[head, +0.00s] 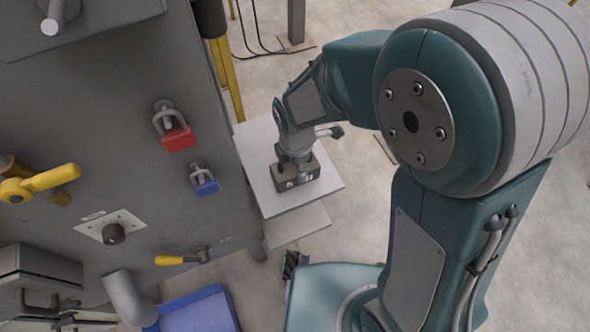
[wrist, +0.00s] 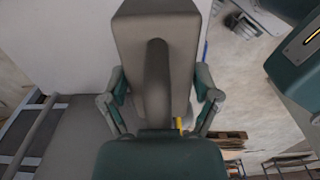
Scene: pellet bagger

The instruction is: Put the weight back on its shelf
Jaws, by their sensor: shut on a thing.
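The weight (head: 308,180) is a dark grey block with small light marks on its front. In the head view it is at the white shelf (head: 265,140) beside the grey machine. My gripper (head: 295,162) points down and is shut on the top of the weight. The weight looks upright and lies over the front part of the shelf top. I cannot tell whether it rests on the shelf or hangs just above it.
The grey machine (head: 90,120) stands left of the shelf, with a red padlock (head: 178,138), a blue padlock (head: 206,186) and a yellow handle (head: 50,180). A lower white shelf (head: 295,226) juts out below. A blue bin (head: 200,310) is at the bottom. Floor is clear right of the shelf.

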